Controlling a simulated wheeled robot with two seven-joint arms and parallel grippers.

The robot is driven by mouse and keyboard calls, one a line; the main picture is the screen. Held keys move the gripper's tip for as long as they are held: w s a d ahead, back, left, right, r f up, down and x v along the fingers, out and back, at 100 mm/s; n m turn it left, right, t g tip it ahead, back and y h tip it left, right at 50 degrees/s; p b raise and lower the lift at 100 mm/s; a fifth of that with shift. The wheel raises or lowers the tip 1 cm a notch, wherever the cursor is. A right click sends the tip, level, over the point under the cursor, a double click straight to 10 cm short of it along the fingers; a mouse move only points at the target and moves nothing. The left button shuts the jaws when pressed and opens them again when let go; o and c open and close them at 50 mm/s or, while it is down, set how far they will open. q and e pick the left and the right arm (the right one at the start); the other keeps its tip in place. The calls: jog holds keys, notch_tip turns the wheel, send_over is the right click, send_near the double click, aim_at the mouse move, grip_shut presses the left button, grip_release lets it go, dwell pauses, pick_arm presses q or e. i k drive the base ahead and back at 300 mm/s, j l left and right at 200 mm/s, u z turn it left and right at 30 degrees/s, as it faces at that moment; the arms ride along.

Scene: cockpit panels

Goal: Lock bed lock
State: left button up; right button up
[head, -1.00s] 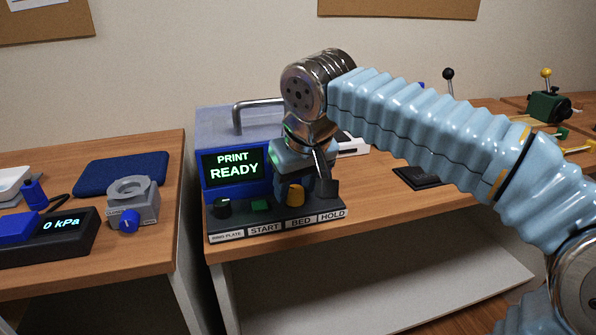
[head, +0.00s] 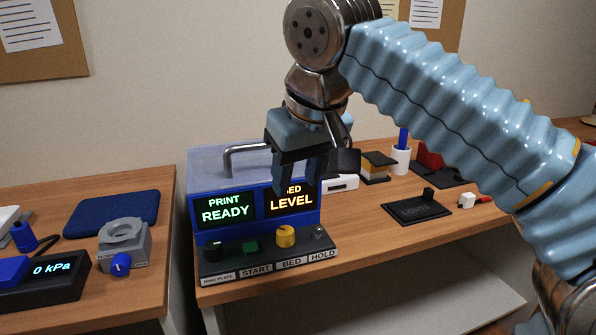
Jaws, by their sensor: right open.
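The printer box (head: 250,160) has a blue front and a grey top with a metal handle. A yellow knob (head: 286,236) stands on its dark control strip above the BED label. The left screen (head: 224,208) reads PRINT READY. My left gripper is not in view.
A black knob (head: 213,250), a green START button (head: 251,247) and a small HOLD control (head: 319,232) flank the yellow knob. A LIGHTS switch plate (head: 418,211) lies to the right. A gap separates this desk from the left desk with a pressure box (head: 45,272).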

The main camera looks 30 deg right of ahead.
aim_at(318, 231)
jog(key=k, duration=1)
